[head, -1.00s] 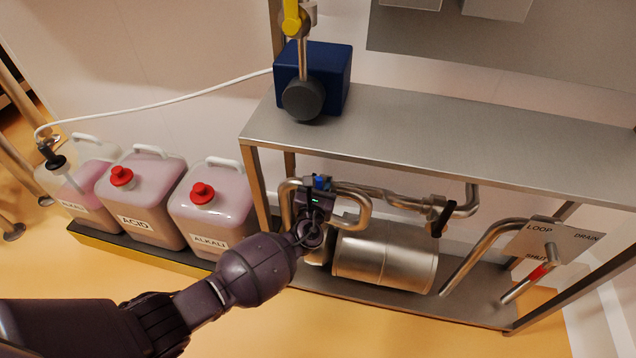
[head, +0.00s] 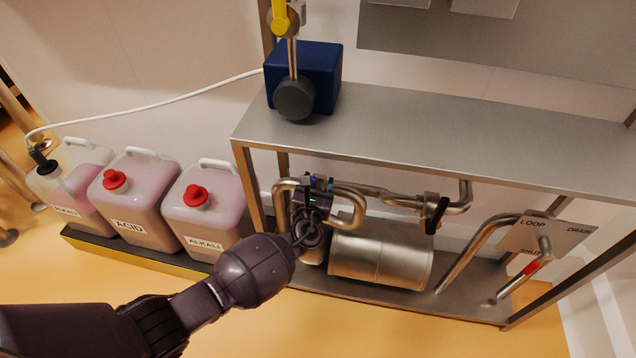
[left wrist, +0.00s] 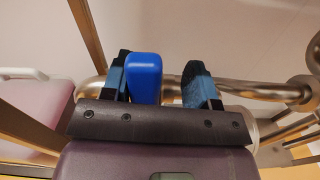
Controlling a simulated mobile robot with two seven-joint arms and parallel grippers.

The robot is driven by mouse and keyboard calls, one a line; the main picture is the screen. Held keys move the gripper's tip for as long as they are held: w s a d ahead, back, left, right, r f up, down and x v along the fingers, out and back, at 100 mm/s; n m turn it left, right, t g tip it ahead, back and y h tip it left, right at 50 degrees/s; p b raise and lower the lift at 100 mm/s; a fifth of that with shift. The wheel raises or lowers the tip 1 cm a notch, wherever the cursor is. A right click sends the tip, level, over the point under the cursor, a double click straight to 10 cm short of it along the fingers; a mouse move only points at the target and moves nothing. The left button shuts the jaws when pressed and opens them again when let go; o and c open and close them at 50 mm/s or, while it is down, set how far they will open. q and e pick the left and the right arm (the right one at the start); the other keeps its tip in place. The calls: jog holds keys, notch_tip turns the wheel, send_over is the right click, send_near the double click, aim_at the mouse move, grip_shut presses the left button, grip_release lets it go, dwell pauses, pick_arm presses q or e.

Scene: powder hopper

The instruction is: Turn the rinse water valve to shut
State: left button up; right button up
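A blue valve handle (left wrist: 144,78), which I take to be the rinse water valve's, shows in the left wrist view. My left gripper (left wrist: 160,65) is open around it. The handle is close against the left finger, and a clear gap lies between it and the right finger. In the head view my left gripper (head: 312,190) is at the pipe loop under the steel bench, and its wrist hides most of the handle; only a little blue shows. My right gripper is not in view.
The steel bench top (head: 440,130) lies above the pipes. A steel cylinder (head: 380,260) is just right of my gripper. A black-handled valve (head: 436,214) and a red-marked lever (head: 530,268) stand further right. Chemical canisters, including an acid one (head: 135,200), stand at left.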

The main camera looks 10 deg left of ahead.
pick_arm(q)
jog(key=shift+d+r, duration=0.15)
jog(key=s+p, duration=0.2)
jog(key=s, duration=0.8)
jog(key=shift+s+a, duration=0.3)
jog(key=shift+s, duration=0.1)
